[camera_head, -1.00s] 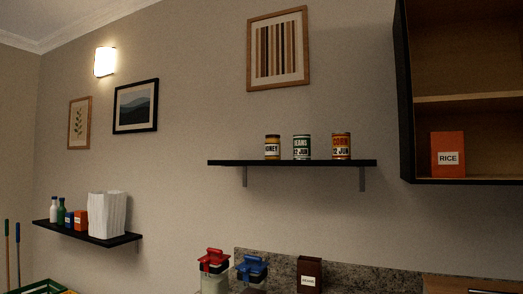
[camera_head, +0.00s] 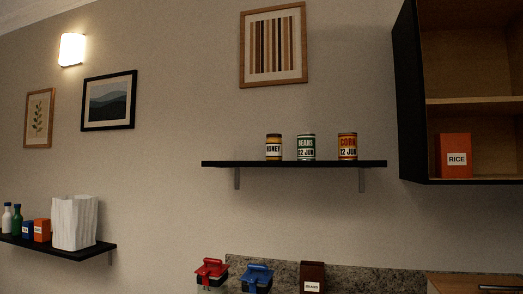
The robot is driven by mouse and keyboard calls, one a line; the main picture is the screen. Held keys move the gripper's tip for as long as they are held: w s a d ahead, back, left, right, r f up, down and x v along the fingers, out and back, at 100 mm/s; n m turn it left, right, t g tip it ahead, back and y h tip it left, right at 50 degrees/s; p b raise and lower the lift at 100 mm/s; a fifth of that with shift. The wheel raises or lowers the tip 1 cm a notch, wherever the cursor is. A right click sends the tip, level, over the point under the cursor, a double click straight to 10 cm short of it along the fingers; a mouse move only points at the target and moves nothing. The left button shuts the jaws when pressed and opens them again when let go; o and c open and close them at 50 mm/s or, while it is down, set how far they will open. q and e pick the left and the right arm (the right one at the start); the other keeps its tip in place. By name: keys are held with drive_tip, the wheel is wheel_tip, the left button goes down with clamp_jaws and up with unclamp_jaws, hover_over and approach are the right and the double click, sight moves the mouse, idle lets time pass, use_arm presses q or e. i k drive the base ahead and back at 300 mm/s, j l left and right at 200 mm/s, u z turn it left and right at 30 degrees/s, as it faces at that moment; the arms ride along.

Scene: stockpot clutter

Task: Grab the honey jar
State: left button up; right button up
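An orange corn can (camera_head: 347,146) stands farther right. Neither of my grippers shows in the head view.
An open cabinet (camera_head: 407,90) with a rice box (camera_head: 453,155) hangs at the right. Below are a red-lidded container (camera_head: 211,269), a blue-lidded container (camera_head: 257,276) and a brown box (camera_head: 312,277). A lower left shelf (camera_head: 98,252) holds bottles, boxes and a white bag (camera_head: 75,222).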

sight(273, 142)
drive_tip(key=i+j, duration=0.15)
drive_tip(key=j, duration=0.2)
drive_tip(key=i+j, duration=0.1)
drive_tip(key=j, duration=0.2)
drive_tip(key=i+j, duration=0.15)
drive_tip(key=j, duration=0.2)
drive_tip(key=i+j, duration=0.15)
drive_tip(key=j, duration=0.2)
drive_tip(key=i+j, duration=0.1)
drive_tip(key=j, duration=0.25)
